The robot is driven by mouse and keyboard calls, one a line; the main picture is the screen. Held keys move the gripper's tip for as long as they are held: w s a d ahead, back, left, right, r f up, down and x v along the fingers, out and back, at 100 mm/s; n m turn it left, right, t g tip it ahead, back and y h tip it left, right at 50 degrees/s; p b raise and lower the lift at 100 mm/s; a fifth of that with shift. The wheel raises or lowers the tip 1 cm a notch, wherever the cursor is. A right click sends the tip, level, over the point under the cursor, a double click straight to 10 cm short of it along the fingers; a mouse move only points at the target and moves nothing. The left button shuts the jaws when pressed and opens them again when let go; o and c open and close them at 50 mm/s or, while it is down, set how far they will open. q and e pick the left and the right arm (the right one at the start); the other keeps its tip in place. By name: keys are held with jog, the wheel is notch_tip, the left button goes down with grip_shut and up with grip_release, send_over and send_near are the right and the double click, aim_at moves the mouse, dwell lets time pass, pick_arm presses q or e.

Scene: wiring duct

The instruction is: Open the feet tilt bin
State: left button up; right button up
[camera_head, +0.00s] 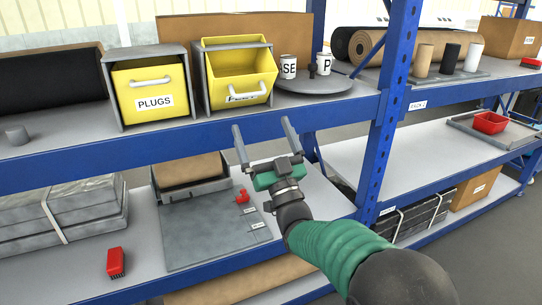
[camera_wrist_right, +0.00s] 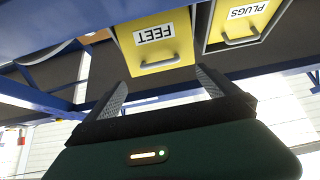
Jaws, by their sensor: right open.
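The yellow feet tilt bin (camera_head: 237,69) sits in its grey housing on the upper shelf in the head view. Its front is tipped forward and its open top shows the empty-looking inside. Its label is partly cut off behind its white handle (camera_head: 247,95). In the right wrist view the feet bin (camera_wrist_right: 157,42) appears upside down, with its FEET label and handle. My right gripper (camera_head: 262,138) is open and empty, in front of and below the bin, apart from the handle. My left gripper is not in view.
The yellow plugs bin (camera_head: 154,90) stands left of the feet bin, closed. A round grey turntable (camera_head: 315,84) with white cups is to the right. A blue upright (camera_head: 384,110) stands right of my gripper. The lower shelf holds a grey board (camera_head: 205,232) and a red brush (camera_head: 116,263).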

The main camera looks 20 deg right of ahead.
jog(key=v, duration=0.6)
jog(key=shift+s+f, duration=0.1)
notch_tip(320, 180, down, 20)
jog(key=m+g+h, duration=0.1)
jog(key=g, duration=0.9)
jog(key=s+f+g, duration=0.6)
jog(key=s+f, duration=0.2)
jog(key=f, duration=0.3)
jog(key=s+a+f+g, duration=0.1)
jog(key=s+f+g, duration=0.25)
jog(key=s, duration=0.45)
jog(key=s+a+f+g, duration=0.1)
jog(key=s+f+g, duration=0.25)
jog(key=s, duration=0.35)
jog(key=w+p+v, duration=0.1)
jog(key=p+v, duration=0.7)
jog(key=w+p+v, duration=0.2)
jog(key=p+v, duration=0.7)
jog(key=shift+w+r+n, duration=0.3)
jog(key=shift+w+r, duration=0.05)
jog(key=shift+r, duration=0.25)
